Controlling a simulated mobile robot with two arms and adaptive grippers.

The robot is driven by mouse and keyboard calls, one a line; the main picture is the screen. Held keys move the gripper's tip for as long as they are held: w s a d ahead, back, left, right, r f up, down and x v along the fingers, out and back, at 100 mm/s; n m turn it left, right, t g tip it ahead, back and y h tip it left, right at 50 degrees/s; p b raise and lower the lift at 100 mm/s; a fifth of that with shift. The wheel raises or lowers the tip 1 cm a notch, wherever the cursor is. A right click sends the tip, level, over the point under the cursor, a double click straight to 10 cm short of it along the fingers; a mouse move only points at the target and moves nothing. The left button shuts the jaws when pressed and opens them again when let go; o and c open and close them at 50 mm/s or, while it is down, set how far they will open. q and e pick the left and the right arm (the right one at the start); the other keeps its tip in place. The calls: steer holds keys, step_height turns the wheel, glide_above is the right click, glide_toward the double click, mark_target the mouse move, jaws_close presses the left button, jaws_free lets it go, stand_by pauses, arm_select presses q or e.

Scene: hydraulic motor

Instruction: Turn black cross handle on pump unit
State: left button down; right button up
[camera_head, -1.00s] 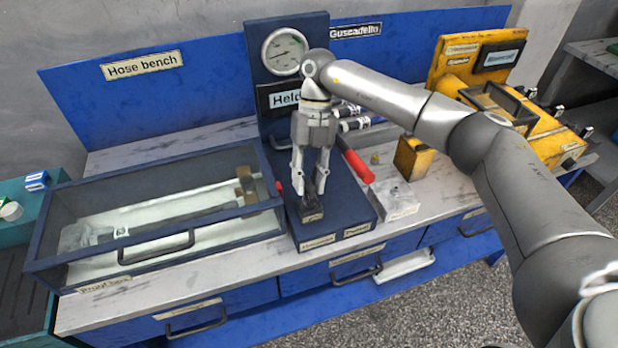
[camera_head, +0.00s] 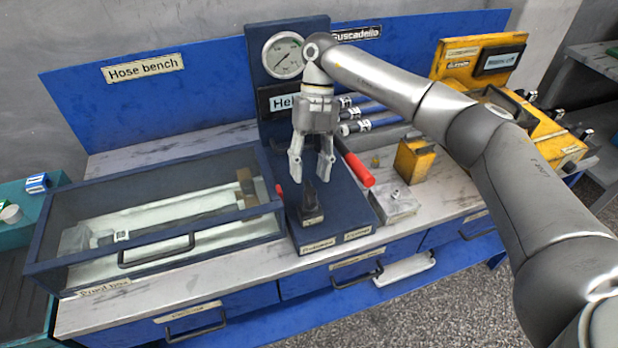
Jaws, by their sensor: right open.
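The blue pump unit (camera_head: 343,210) stands on the bench, with a round gauge (camera_head: 283,55) on its upright back panel. A small black handle (camera_head: 309,200) stands at the front left of its base; its cross shape is hard to make out. My right gripper (camera_head: 311,173) points down just above and behind the black handle. Its fingers are apart, with nothing visibly held, and they partly overlap the handle's top. I cannot tell whether they touch it. A red-gripped lever (camera_head: 358,168) is to the right of the fingers. My left gripper is not in view.
A clear-lidded proof box (camera_head: 160,215) with a front handle stands left of the pump unit. A yellow unit (camera_head: 480,90) stands at the right. A small metal block (camera_head: 396,205) sits right of the pump. Drawers with handles line the bench front.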

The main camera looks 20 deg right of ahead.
steer(key=v, duration=0.8)
steer(key=shift+r, duration=0.3)
steer(key=shift+d, duration=0.1)
